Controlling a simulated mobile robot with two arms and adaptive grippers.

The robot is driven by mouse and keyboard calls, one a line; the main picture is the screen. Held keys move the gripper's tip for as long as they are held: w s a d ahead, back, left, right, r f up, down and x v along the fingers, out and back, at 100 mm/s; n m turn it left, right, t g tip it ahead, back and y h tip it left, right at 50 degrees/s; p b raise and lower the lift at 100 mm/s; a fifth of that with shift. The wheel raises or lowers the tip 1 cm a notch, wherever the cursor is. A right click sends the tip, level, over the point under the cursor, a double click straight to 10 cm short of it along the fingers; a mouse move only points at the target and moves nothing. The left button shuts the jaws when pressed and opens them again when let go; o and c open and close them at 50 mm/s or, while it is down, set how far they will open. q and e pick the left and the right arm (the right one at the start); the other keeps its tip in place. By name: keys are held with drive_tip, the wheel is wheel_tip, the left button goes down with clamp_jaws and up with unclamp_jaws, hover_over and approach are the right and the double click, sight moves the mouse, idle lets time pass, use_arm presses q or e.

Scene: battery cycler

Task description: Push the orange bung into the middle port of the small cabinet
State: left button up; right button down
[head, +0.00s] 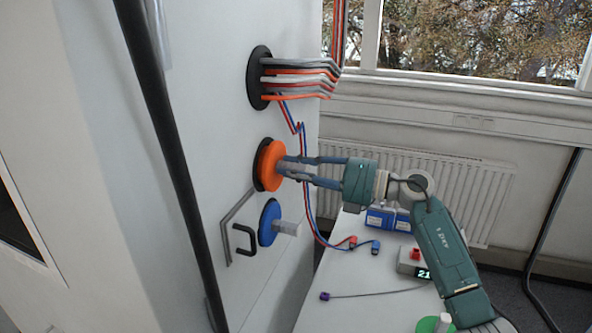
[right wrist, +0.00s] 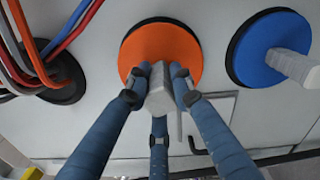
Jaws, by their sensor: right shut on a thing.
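The orange bung (head: 269,166) sits at the middle port (head: 258,180) of the small cabinet (head: 220,120), inside or against its black ring. My right gripper (head: 287,170) is shut on the bung's grey handle. In the right wrist view the orange bung (right wrist: 160,45) covers most of the black ring (right wrist: 160,22), which shows as a rim along its upper edge. The fingers of my right gripper (right wrist: 160,88) close around the grey handle. How deep the bung sits is hard to tell. My left gripper is not in view.
Above, grey and orange cables (head: 300,78) pass through the top port. Below, a blue bung (head: 268,222) with a grey handle fills the bottom port.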

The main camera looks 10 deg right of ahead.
drive_tip(key=shift+x, duration=0.95)
idle(0.4)
drive_tip(key=c, duration=1.4)
unclamp_jaws()
drive_tip(key=shift+s+r, duration=0.1)
drive_tip(key=shift+c, duration=0.2)
drive_tip(key=o, duration=1.4)
drive_tip(key=shift+d, duration=0.15)
drive_tip(key=shift+b+v, duration=1.05)
drive_tip(key=shift+v, duration=4.4)
